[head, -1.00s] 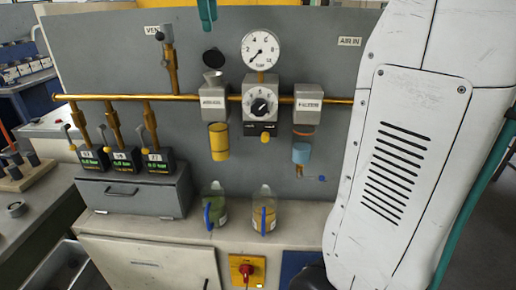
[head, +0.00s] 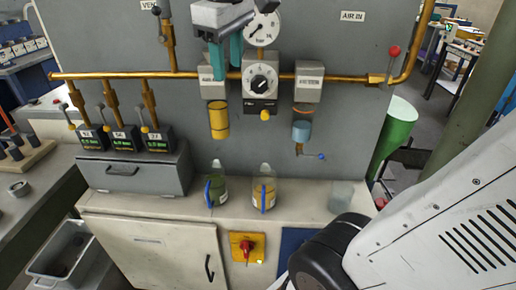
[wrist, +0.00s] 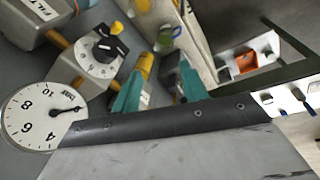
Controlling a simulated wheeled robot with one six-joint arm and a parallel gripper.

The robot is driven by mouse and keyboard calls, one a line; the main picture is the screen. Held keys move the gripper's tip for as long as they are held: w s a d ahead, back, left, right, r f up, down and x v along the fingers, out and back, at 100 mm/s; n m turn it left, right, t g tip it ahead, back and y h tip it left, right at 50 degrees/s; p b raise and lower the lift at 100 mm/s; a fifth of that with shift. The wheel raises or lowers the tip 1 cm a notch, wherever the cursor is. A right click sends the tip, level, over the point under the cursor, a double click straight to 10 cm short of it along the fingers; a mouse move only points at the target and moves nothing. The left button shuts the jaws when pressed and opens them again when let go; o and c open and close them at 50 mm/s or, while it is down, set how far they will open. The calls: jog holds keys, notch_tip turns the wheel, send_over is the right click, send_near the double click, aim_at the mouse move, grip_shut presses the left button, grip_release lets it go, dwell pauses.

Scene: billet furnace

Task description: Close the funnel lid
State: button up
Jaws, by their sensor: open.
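My gripper (head: 226,58) hangs from the top of the head view with its teal fingers apart. It is in front of the left grey block (head: 208,84) on the brass pipe, which has a yellow bowl (head: 219,119) under it. The funnel and its lid are hidden behind my gripper in the head view. In the wrist view, my open teal fingers (wrist: 158,88) flank the yellow bowl (wrist: 147,64); I cannot make out the lid or funnel there. Nothing shows clearly gripped.
The round gauge (head: 262,27) and the dial block (head: 260,84) are close to the right of my gripper. The brass pipe (head: 130,75) runs along the panel. Two bottles, one green (head: 216,190) and one amber (head: 264,191), stand on the ledge below.

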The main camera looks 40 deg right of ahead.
jog(key=s+a+f+m+y, duration=0.1)
jog(key=s+a+f+m, duration=0.2)
jog(key=s+f, duration=0.9)
jog(key=shift+a+f+m+g, duration=0.15)
jog(key=shift+f+m+g, duration=0.15)
jog(key=shift+f+m, duration=0.15)
jog(key=w+d+r+n+t+h, duration=0.1)
jog(key=w+d+r+n, duration=0.2)
jog(key=w+r, duration=0.55)
jog(key=w+d+r+n+h, duration=0.1)
jog(key=w+d+r+n, duration=0.2)
jog(key=w+r, duration=0.6)
jog(key=w+d+r+n+t+h, duration=0.1)
jog(key=w+d+r+n, duration=0.25)
jog(key=w+r, duration=0.5)
jog(key=shift+m, duration=0.5)
jog(key=x, duration=0.9)
jog(key=shift+w+a, duration=0.25)
jog(key=shift+a, duration=0.05)
jog(key=c, duration=0.9)
